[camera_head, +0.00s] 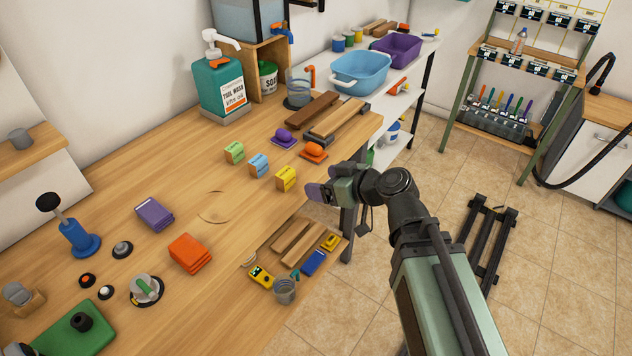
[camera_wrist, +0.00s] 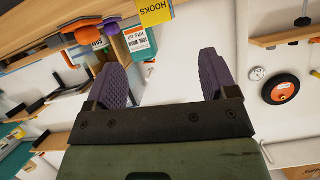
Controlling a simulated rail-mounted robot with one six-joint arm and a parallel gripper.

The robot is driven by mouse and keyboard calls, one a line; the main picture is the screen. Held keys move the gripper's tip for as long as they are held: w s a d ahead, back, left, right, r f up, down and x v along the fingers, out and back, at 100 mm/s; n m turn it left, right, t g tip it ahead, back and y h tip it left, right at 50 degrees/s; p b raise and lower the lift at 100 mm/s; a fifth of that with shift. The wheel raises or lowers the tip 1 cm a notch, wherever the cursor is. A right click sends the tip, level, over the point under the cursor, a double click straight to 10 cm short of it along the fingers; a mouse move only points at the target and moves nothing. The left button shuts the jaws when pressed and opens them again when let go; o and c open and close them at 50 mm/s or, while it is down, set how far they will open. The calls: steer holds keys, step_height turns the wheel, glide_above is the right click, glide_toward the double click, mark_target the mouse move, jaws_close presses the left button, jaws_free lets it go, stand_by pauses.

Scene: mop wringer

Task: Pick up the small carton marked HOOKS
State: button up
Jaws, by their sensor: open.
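The carton marked HOOKS is a small yellow box (camera_wrist: 154,12) at the top edge of the wrist view, cut off by the frame. In the head view the yellow carton (camera_head: 286,178) stands upright on the wooden bench, nearest the bench's right edge in a row of three. Its lettering is too small to read there. My gripper (camera_head: 314,193) is just right of the yellow carton in that view, apart from it. In the wrist view my gripper (camera_wrist: 160,72) has its two purple ribbed fingers spread wide with nothing between them.
A blue carton (camera_head: 258,165) and a green carton (camera_head: 235,152) stand left of the yellow one. An orange-topped item (camera_head: 314,151) and a purple-topped item (camera_head: 284,138) lie behind. Wooden blocks (camera_head: 291,236) lie toward the front edge. Bare bench lies left of the cartons.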

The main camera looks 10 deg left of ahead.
mark_target(290, 174)
steer(key=shift+n, duration=0.6)
steer(key=b+x, duration=0.1)
steer(key=x, duration=0.2)
steer(key=b+x, duration=0.2)
steer(key=x, duration=0.2)
steer(key=b+x, duration=0.1)
steer(key=x, duration=0.3)
steer(key=shift+w+a+r, duration=0.1)
steer(key=shift+w, duration=0.3)
steer(key=shift+s+r, duration=0.1)
steer(key=c, duration=1)
